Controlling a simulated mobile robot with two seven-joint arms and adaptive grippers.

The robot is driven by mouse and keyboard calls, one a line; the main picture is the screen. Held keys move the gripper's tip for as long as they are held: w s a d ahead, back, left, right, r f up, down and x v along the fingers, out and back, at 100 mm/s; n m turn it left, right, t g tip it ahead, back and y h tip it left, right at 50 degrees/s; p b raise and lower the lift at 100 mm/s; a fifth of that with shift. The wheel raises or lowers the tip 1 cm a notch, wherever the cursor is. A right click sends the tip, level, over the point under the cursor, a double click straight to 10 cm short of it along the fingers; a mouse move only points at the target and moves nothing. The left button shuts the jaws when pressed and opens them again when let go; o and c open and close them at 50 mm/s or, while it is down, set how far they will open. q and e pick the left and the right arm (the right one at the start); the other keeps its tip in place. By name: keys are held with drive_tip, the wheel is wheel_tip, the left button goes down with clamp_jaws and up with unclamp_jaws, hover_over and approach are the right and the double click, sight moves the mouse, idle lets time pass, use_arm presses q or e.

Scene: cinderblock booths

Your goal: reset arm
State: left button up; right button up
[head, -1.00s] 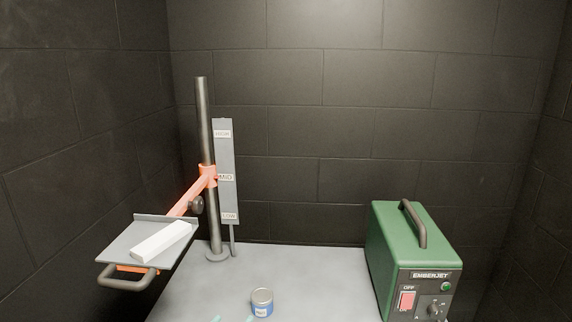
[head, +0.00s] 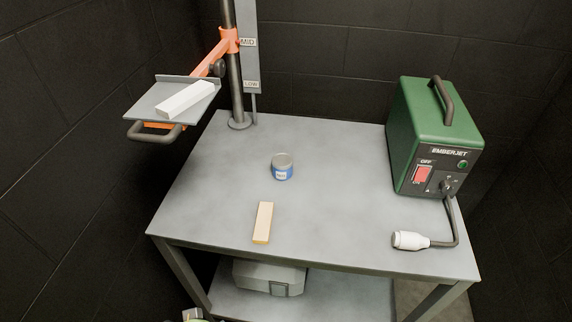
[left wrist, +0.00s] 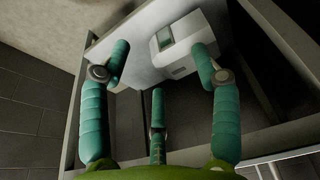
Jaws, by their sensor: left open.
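My left gripper (left wrist: 158,72) shows in the left wrist view with its teal fingers spread apart and nothing between them. Beyond the fingers are the lower shelf and a grey case. In the head view only a small piece of what looks like my left arm shows at the bottom edge, left of the table's front leg. An orange arm (head: 213,57) is clamped on an upright post (head: 235,95) near the MID mark and carries a grey tray (head: 150,105) with a white block (head: 187,100) on it. My right gripper is not in view.
The grey table (head: 330,210) holds a blue tin (head: 282,168), a tan block (head: 263,222), a green EMBERJET box (head: 420,125) and a white plug (head: 409,240) on a cable. A grey case (head: 268,277) sits on the lower shelf. Dark block walls close in the back and sides.

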use_arm(q)
wheel_tip(320, 180, down, 12)
drive_tip(key=s, duration=0.2)
drive_tip(key=s+a+f+g+b, duration=0.1)
drive_tip(key=s+a+f+b, duration=0.1)
drive_tip(key=s+f, duration=1.4)
wheel_tip(320, 180, down, 3)
drive_tip(key=shift+a+r+g, duration=0.2)
drive_tip(key=shift+a+g, duration=0.2)
